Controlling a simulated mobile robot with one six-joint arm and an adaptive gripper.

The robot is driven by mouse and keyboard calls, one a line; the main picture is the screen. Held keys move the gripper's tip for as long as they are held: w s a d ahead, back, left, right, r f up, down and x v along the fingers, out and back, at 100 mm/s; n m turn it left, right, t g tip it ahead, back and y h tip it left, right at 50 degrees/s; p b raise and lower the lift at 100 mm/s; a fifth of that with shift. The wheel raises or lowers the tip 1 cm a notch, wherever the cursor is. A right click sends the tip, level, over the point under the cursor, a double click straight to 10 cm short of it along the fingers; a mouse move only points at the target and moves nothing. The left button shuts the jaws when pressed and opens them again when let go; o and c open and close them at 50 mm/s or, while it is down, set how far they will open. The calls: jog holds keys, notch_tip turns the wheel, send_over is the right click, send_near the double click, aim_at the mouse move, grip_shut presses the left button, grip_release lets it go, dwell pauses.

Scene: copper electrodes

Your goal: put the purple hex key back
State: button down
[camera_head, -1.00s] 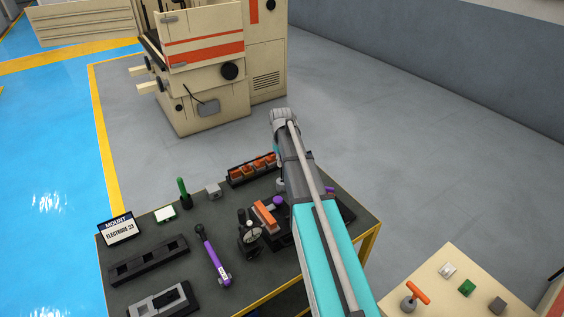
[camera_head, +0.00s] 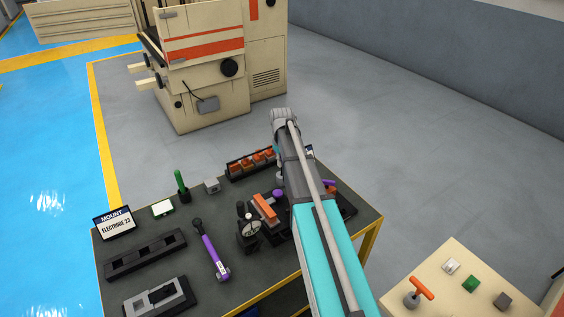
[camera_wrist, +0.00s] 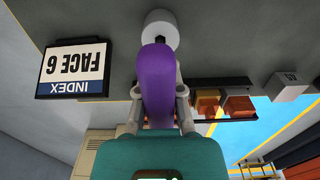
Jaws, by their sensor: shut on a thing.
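The purple hex key (camera_wrist: 158,85) shows in the wrist view as a rounded purple handle between the fingers of my gripper (camera_wrist: 160,95). My gripper is shut on it. A pale grey cylinder (camera_wrist: 160,28) lies just beyond the handle's far end; I cannot tell whether they touch. The key's shaft is not clearly seen.
A sign reading INDEX FACE 6 (camera_wrist: 73,69) stands left in the wrist view. A rack of orange-brown electrodes (camera_head: 252,163), a purple-handled wrench (camera_head: 212,252), a dial gauge (camera_head: 249,230) and a MOUNT ELECTRODE 23 sign (camera_head: 115,222) are on the bench. A second table (camera_head: 440,285) is lower right.

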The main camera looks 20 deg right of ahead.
jog(key=shift+f+b, duration=0.95)
jog(key=shift+f, duration=0.1)
jog(key=c, duration=0.7)
grip_release()
jog(key=o, duration=0.7)
jog(key=shift+r, duration=0.2)
jog(key=shift+r+p, duration=4.85)
jog(key=shift+p, duration=0.25)
jog(key=shift+f, duration=0.15)
